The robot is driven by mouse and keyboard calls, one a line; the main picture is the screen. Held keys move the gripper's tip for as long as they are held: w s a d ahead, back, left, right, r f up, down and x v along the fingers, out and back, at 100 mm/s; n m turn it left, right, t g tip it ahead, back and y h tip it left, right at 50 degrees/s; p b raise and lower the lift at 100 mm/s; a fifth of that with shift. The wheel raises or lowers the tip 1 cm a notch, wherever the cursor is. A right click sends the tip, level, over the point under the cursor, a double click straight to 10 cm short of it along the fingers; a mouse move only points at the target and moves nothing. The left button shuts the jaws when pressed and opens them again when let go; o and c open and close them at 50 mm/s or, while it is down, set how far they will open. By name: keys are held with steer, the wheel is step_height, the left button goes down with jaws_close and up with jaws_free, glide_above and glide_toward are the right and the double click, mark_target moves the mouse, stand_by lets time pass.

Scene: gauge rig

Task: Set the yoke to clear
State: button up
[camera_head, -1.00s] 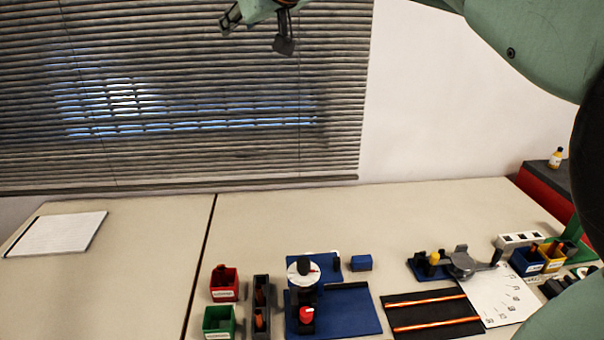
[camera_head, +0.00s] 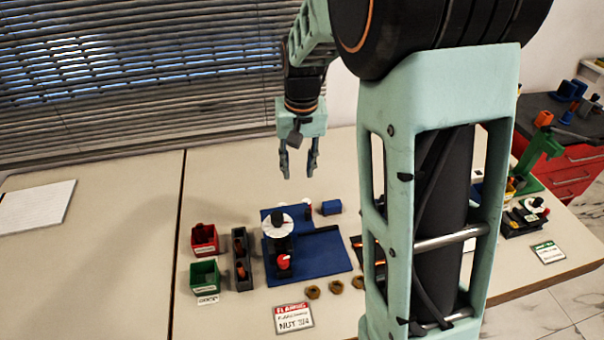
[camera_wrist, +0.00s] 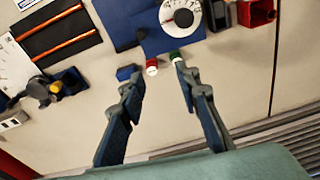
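No part is marked as the yoke, and I cannot tell which one it is. A blue board (camera_head: 320,252) carries a white dial (camera_head: 277,224) with a black knob, and a red knob (camera_head: 283,262) in front. The dial also shows at the top of the wrist view (camera_wrist: 181,14). A grey lever-like part (camera_wrist: 40,90) beside a yellow knob shows at the left of the wrist view; my arm hides it in the head view. My gripper (camera_head: 299,172) is open and empty above the board's back edge. A red-capped cylinder (camera_wrist: 151,66) and a green-capped one (camera_wrist: 177,56) appear between or near its fingertips.
A blue block (camera_head: 331,207) stands right of the dial. Red (camera_head: 204,239) and green (camera_head: 205,275) bins and a dark holder (camera_head: 241,257) stand left. A sign (camera_head: 293,318) and several brown rings (camera_head: 335,287) lie in front. The table's left is mostly clear.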

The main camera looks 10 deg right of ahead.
mark_target(308, 210)
steer(key=shift+m+g, duration=0.5)
steer(key=shift+g, duration=0.2)
steer(key=s+f, duration=0.1)
steer(key=s+d, duration=0.1)
steer(key=s+f, duration=0.1)
steer(key=shift+s+d+f, duration=0.2)
steer(key=shift+d+f, duration=0.1)
steer(key=shift+d, duration=0.1)
step_height(308, 210, down, 10)
steer(key=shift+w+f+p, duration=0.1)
steer(key=shift+p, duration=0.35)
jaws_close()
